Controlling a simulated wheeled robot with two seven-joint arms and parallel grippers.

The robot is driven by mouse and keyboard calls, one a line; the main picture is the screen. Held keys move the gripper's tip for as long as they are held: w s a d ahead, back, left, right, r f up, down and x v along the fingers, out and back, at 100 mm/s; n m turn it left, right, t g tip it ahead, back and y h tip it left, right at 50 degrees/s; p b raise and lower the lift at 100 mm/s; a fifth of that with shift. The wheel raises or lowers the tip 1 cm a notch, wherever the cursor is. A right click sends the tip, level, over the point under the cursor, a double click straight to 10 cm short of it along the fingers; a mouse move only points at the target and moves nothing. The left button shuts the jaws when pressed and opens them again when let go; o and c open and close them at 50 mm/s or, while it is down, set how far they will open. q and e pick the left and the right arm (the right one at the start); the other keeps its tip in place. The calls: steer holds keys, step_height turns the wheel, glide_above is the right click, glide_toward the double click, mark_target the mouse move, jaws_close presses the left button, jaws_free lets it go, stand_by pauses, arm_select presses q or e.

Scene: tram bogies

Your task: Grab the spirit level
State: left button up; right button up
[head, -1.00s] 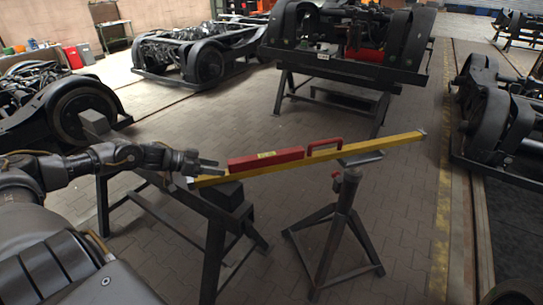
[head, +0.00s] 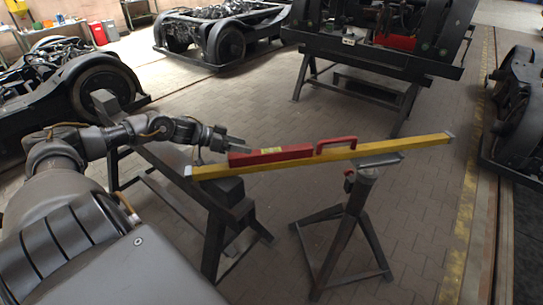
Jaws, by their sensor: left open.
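The spirit level, a red bar with a pale label (head: 272,155), appears to lie along the left part of a long yellow beam (head: 400,148). A red loop handle (head: 337,144) stands on the beam just to its right. The beam's left part rests on a dark trestle (head: 229,190) and its right part on a grey stand (head: 352,205). My left gripper (head: 240,146) is open at the level's left end. Its fingers show just above the red top; I cannot tell whether they touch it. My right gripper is not in view.
Bogie frames stand at the left (head: 90,85), at the back (head: 220,38) and on a stand at the back right (head: 385,50). Another is at the right edge (head: 520,115). The paved floor (head: 290,120) behind the beam is clear.

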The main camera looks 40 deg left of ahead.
mark_target(270, 150)
arm_select(q)
steer(key=shift+x, duration=1.2)
steer(key=shift+w+d+f, duration=0.15)
steer(key=shift+w+d, duration=0.15)
steer(key=shift+w, duration=0.2)
steer(key=shift+w+d+f, duration=0.1)
steer(key=shift+w+d+p, duration=0.2)
steer(key=shift+w+p, duration=0.05)
steer(key=shift+p, duration=0.15)
steer(key=p+x, duration=0.1)
steer(key=x, duration=0.3)
steer(key=shift+w+d+f, duration=0.15)
steer(key=shift+w+d, duration=0.1)
jaws_close()
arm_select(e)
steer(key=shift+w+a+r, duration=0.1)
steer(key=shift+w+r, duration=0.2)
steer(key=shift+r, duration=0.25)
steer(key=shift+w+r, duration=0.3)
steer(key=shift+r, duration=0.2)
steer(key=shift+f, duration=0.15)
